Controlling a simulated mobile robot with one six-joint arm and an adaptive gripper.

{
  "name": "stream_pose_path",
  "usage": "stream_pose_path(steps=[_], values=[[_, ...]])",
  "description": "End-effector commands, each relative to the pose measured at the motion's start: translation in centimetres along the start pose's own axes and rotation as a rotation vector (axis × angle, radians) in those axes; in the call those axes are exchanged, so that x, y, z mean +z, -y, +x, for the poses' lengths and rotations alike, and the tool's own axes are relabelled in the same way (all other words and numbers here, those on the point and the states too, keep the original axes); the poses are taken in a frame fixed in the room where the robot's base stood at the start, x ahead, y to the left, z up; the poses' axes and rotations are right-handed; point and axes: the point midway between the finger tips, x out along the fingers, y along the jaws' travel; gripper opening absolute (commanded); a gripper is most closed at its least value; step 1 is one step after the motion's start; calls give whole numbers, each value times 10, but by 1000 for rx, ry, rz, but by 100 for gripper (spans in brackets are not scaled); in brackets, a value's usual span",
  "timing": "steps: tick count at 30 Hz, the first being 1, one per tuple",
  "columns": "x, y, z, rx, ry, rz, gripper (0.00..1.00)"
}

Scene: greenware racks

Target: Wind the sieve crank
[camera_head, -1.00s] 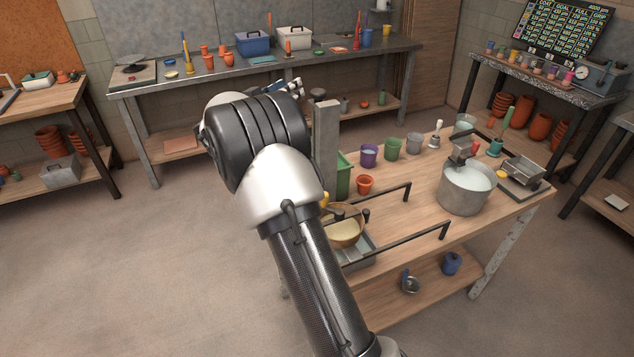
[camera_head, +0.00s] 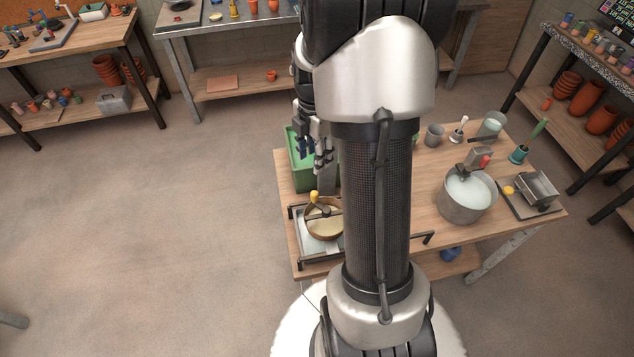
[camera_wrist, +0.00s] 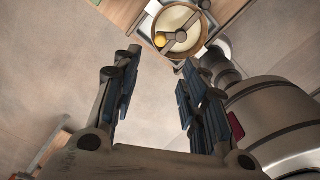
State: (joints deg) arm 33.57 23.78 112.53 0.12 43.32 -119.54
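The sieve (camera_head: 326,221) is a round wooden-rimmed bowl with pale contents, on a tray at the table's left front. A dark crank bar crosses its top and carries a yellow knob (camera_head: 314,196). In the wrist view the sieve (camera_wrist: 199,45) is at the top, with the crank bar (camera_wrist: 181,36) and the yellow knob (camera_wrist: 164,40) beyond my fingertips. My gripper (camera_head: 317,160) hangs behind and above the sieve, near the green bin. In the wrist view my gripper (camera_wrist: 155,75) has its two fingers wide apart with nothing between them. My arm hides the sieve's right side in the head view.
A green bin (camera_head: 298,172) stands behind the sieve. A dark rail (camera_head: 300,236) runs around the tray. A large grey bucket (camera_head: 463,207) and a metal box (camera_head: 540,186) stand on the table's right. Open floor lies left of the table.

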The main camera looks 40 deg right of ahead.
Motion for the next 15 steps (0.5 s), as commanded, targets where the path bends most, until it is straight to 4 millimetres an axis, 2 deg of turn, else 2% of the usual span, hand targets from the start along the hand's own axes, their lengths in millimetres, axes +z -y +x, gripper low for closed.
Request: stream_pose_path(steps=[5, 15], values=[[-1, 4, 20, -15, -5, -5, 40], [-1, 4, 93, -12, -5, -3, 40]])
